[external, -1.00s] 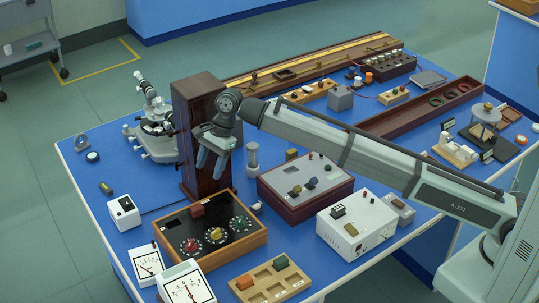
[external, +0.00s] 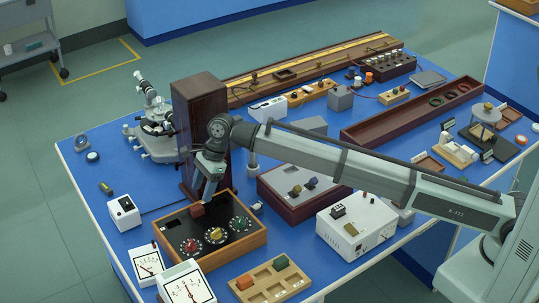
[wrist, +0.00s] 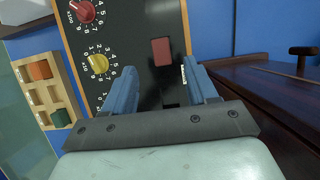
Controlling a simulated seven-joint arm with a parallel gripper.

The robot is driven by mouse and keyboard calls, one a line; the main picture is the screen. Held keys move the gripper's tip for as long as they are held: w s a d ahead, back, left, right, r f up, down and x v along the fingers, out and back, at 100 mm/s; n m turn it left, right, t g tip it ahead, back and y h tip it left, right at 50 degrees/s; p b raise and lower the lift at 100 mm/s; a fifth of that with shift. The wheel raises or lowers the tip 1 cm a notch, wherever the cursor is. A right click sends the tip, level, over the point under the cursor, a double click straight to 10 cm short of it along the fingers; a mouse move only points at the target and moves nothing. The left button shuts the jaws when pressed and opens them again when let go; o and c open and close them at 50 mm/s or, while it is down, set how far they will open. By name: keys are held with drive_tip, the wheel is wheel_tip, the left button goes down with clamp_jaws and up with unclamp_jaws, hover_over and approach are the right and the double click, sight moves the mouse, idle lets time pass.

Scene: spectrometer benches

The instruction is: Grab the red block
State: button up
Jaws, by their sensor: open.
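The red block (external: 197,209) sits on the black panel of a wood-framed dial box (external: 253,241), near the panel's back edge. In the wrist view the red block (wrist: 162,51) lies beyond my fingertips and between their lines. My gripper (external: 209,194) is just above the block and slightly right of it in the external view. In the wrist view my gripper (wrist: 161,78) has its two blue fingers apart with nothing between them. The gap between the fingertips and the block is hard to judge.
The dark wooden column (external: 198,125) stands close behind my gripper. Red, yellow and green knobs (external: 216,235) stand on the panel in front of the block. A wooden tray (external: 272,295) with orange and green blocks lies at the front.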

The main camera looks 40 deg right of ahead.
sight(197, 207)
drive_tip(key=shift+x, duration=3.05)
drive_tip(key=shift+w+d, duration=0.1)
drive_tip(key=shift+c, duration=0.2)
clamp_jaws()
